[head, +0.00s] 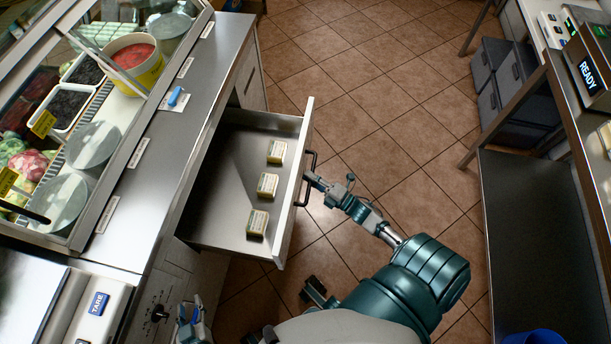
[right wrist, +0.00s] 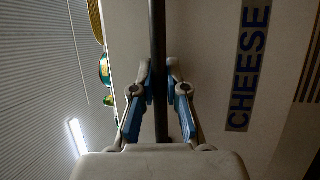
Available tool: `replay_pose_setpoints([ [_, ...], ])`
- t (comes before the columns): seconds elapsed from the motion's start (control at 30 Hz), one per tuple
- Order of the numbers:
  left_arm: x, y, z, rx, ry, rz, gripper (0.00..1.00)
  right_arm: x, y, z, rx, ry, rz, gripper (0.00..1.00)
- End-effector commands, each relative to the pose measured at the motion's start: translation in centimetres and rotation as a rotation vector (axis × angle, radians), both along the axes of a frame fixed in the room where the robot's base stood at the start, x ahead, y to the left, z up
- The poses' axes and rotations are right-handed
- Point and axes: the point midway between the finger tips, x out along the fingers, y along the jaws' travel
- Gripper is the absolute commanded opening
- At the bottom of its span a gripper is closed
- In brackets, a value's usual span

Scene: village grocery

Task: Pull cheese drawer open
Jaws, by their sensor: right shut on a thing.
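The cheese drawer (head: 215,205) stands pulled out from under the steel counter in the head view. Three small wrapped cheese blocks (head: 267,185) lie in a row along its right side. The drawer's dark bar handle (head: 306,178) is on its white front. My right gripper (head: 313,180) is at this handle. In the right wrist view the gripper's blue-padded fingers (right wrist: 159,95) are shut around the dark handle bar (right wrist: 158,40), beside a "CHEESE" label (right wrist: 247,65). My left gripper (head: 188,325) is low at the bottom left, empty as far as seen; its fingers are unclear.
A glass display case with food tubs (head: 135,60) stands on the left. A scale (head: 98,303) sits at the bottom left. The tiled floor (head: 370,90) right of the drawer is clear. Grey crates (head: 500,85) and a steel bench (head: 535,220) stand on the right.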

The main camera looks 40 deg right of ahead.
Motion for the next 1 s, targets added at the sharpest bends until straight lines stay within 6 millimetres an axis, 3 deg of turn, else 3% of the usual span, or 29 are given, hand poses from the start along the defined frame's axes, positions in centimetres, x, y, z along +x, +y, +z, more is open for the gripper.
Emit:
replay_pose_setpoints([
  [0.03, -0.1, 0.0, -0.1, 0.001, 0.004, 0.0, 0.4, -0.4, 0.3, -0.8, 0.001, 0.016, 0.003, 0.0],
  [0.33, -0.1, -0.1, -0.2, 0.003, 0.006, 0.0, 0.4, -0.4, 0.3, -0.9, 0.001, 0.018, 0.003, 0.0],
  [0.37, -0.1, -0.1, -0.2, 0.003, 0.006, 0.0, 0.4, -0.4, 0.3, -0.9, 0.001, 0.018, 0.003, 0.18],
  [0.4, -0.1, -0.1, -0.2, 0.003, 0.006, 0.0, 0.4, -0.4, 0.3, -0.9, 0.001, 0.018, 0.003, 0.28],
  [0.47, -0.1, -0.1, -0.2, 0.002, 0.005, 0.001, 0.4, -0.4, 0.3, -0.8, 0.001, 0.016, 0.003, 0.39],
  [0.8, 0.0, 0.0, 0.1, 0.002, 0.0, 0.0, 0.4, -0.5, -0.1, -0.5, 0.002, 0.008, 0.001, 0.39],
  [1.0, 0.0, -0.1, 0.0, 0.002, 0.001, 0.0, 0.4, -3.5, -0.9, -1.1, 0.002, 0.011, 0.0, 0.39],
])
